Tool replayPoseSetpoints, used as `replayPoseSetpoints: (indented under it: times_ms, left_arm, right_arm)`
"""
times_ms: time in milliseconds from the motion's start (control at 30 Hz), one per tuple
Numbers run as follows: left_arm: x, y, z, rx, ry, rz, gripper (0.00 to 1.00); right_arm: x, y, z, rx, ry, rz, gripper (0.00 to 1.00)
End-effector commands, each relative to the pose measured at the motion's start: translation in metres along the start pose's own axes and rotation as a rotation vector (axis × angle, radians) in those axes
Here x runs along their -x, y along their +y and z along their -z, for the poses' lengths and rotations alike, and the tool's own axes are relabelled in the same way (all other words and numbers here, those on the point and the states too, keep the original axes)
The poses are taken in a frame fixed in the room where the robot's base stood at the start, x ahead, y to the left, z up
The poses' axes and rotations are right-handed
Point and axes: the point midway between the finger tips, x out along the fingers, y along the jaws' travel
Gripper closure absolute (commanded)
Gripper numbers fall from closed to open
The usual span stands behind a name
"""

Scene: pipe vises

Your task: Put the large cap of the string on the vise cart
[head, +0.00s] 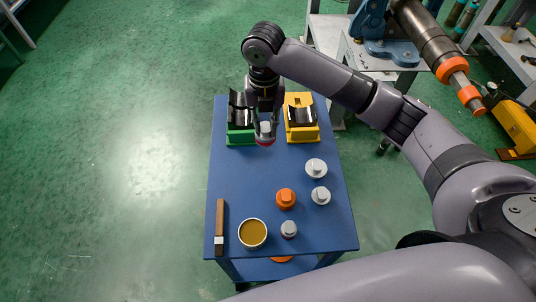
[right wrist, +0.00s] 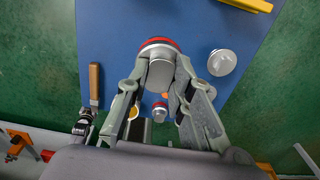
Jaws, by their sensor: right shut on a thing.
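My right gripper (head: 266,132) is shut on a grey cap with a red rim (head: 265,140). In the right wrist view the fingers (right wrist: 160,85) close on both sides of this cap (right wrist: 159,50). The cap shows over the blue vise cart (head: 240,180), at the front of the gap between the green vise (head: 241,138) and the yellow vise (head: 303,133). Its height above the top cannot be told. A dark pipe string with orange rings (head: 430,45) stands at the upper right. My left gripper is not visible.
On the cart's right half are white caps (head: 316,168) (head: 320,195), an orange cap (head: 286,198) and a grey cap (head: 288,229). A can of amber stuff (head: 252,233) and a brush (head: 220,218) lie at the near left. The cart's middle left is clear.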

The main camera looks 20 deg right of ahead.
Motion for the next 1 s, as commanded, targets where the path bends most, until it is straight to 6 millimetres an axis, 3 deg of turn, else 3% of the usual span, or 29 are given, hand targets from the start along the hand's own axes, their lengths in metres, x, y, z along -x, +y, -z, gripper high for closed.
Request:
replayPoseSetpoints:
  times_ms: [200, 333, 567, 800, 1000]
  left_arm:
    - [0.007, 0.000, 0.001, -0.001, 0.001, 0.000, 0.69]
    - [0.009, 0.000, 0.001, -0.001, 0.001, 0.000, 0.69]
    - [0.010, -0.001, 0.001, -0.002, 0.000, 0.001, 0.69]
    - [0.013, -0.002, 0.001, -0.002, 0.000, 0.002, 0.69]
    - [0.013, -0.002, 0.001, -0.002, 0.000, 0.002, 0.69]
  right_arm:
    - [-0.059, 0.000, 0.001, -0.001, 0.004, 0.002, 1.00]
    - [-0.086, 0.000, 0.000, -0.001, 0.001, 0.001, 1.00]
    - [-0.107, 0.001, 0.000, -0.001, 0.000, 0.000, 1.00]
    - [-0.141, 0.001, -0.001, -0.002, 0.000, 0.000, 1.00]
    - [-0.145, 0.001, -0.001, 0.000, -0.002, -0.001, 1.00]
